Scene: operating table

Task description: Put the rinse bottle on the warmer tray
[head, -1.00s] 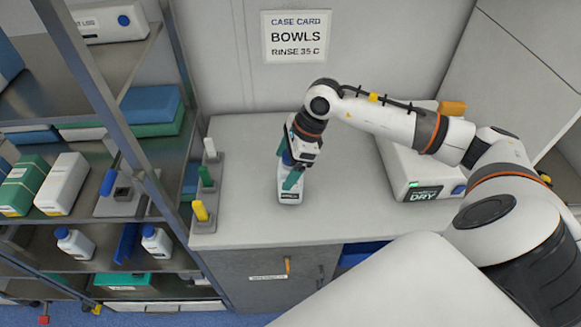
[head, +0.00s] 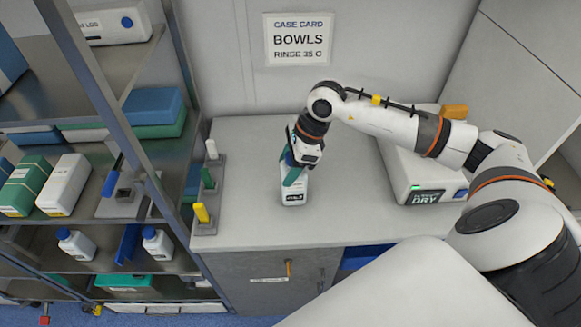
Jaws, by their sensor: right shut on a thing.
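The rinse bottle, a white bottle with a dark label (head: 293,196), stands upright or nearly so on the grey counter. My right gripper (head: 291,176) comes down on it from above and is shut on its upper part; green fingers show at its neck, and the cap is mostly hidden. A white device with a green light and a "DRY" display (head: 424,197) stands to the right on the counter; I cannot tell whether this is the warmer, and its top is partly behind my right arm. My left gripper is not in view.
A holder with white, green and yellow pegs (head: 204,213) stands left of the bottle. A metal shelf rack at the left carries boxes and two similar white bottles with blue caps (head: 76,243) (head: 157,242). A case card (head: 297,39) hangs on the wall. The counter (head: 345,210) right of the bottle is clear.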

